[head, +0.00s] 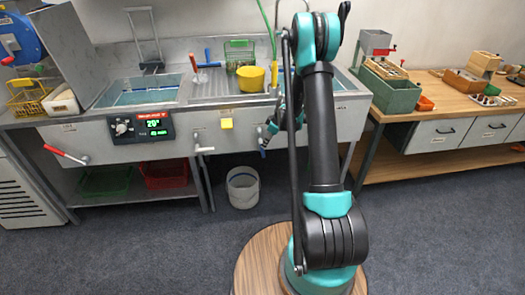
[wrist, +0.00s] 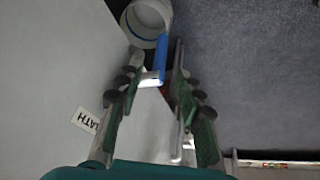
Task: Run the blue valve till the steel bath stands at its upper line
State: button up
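The blue valve handle (wrist: 162,60) lies between my finger ends in the wrist view, its white metal stem below it. A small blue tip of the valve (head: 263,154) shows below my gripper in the head view. My gripper (wrist: 157,50) is open around the handle, with gaps visible on both sides; contact is not clear. In the head view my gripper (head: 268,130) is at the sink's front panel. A label reading BATH (wrist: 87,120) is on the panel beside it. The steel bath (head: 345,80) is mostly hidden behind my arm; its water level and upper line cannot be made out.
A white bucket (head: 243,188) stands on the floor below the valve. A red-handled lever (head: 66,154) and a pale lever (head: 203,150) are farther left on the front. A wooden bench (head: 450,165) stands at right.

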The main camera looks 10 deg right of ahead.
aim_at(262, 150)
jog(key=x, duration=0.7)
jog(key=shift+w+a+f, duration=0.1)
jog(key=shift+w+f, duration=0.05)
jog(key=shift+f, duration=0.1)
jog(key=shift+c, duration=0.5)
grip_shut()
